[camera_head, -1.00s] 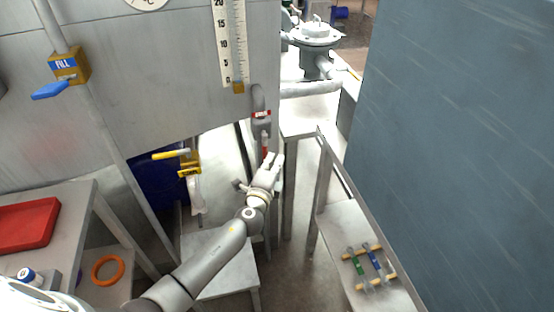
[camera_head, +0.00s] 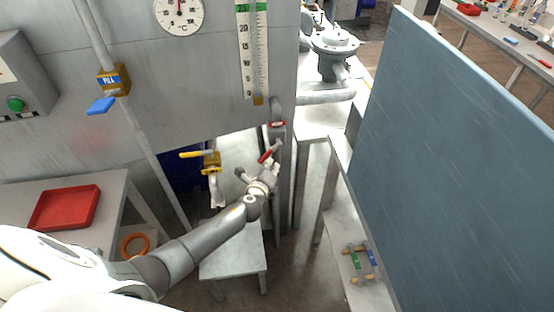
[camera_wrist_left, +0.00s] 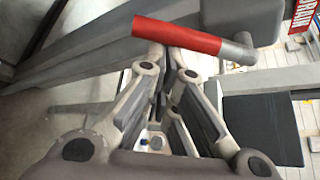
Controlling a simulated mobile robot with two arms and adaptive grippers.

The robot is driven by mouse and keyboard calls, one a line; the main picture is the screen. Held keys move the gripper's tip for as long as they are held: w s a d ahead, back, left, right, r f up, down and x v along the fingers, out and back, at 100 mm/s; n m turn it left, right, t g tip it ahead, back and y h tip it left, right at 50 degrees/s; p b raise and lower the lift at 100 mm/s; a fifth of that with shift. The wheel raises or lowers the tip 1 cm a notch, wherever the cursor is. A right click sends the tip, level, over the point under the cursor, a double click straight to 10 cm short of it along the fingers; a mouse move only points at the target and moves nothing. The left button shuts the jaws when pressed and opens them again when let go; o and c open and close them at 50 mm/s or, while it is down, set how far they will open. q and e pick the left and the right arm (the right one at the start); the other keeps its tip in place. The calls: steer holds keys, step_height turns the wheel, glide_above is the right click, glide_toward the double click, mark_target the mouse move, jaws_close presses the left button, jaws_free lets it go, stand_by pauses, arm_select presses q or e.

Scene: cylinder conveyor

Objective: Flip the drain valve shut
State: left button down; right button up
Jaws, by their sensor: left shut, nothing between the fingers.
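The drain valve's red lever (camera_head: 267,156) is below a red label (camera_head: 277,124) on the grey pipe beside the tank. In the head view it slants down to the left. In the left wrist view the red lever (camera_wrist_left: 180,36) lies across the top, its grey end to the right, near a red DRAIN label (camera_wrist_left: 303,14). My left gripper (camera_head: 270,166) is shut and empty, right at the lever. In the wrist view its fingertips (camera_wrist_left: 165,62) are just below the lever; I cannot tell if they touch it. My right gripper is not in view.
A yellow-handled valve (camera_head: 205,158) is left of my gripper. A low grey stool (camera_head: 235,260) stands below my forearm. A blue-grey panel (camera_head: 450,150) fills the right side. A FILL valve with a blue handle (camera_head: 101,106) is on the left pipe.

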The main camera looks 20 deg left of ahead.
mark_target(265, 159)
arm_select(q)
steer(key=shift+s+a+r+p, duration=0.3)
steer(key=shift+s+a+r, duration=0.05)
steer(key=shift+a+r, duration=0.2)
steer(key=shift+s+a+r+p, duration=0.3)
steer(key=shift+s+a+r, duration=0.1)
steer(key=shift+a, duration=0.15)
steer(key=shift+s+a+r+p, duration=0.15)
steer(key=shift+a+r+p, duration=0.2)
steer(key=shift+r, duration=0.25)
steer(key=shift+s+a+r+p, duration=0.2)
steer(key=shift+r+p, duration=0.2)
steer(key=shift+r, duration=0.2)
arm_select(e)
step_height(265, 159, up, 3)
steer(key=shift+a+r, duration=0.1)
arm_select(q)
steer(key=shift+w+r, duration=0.1)
steer(key=shift+r, duration=0.1)
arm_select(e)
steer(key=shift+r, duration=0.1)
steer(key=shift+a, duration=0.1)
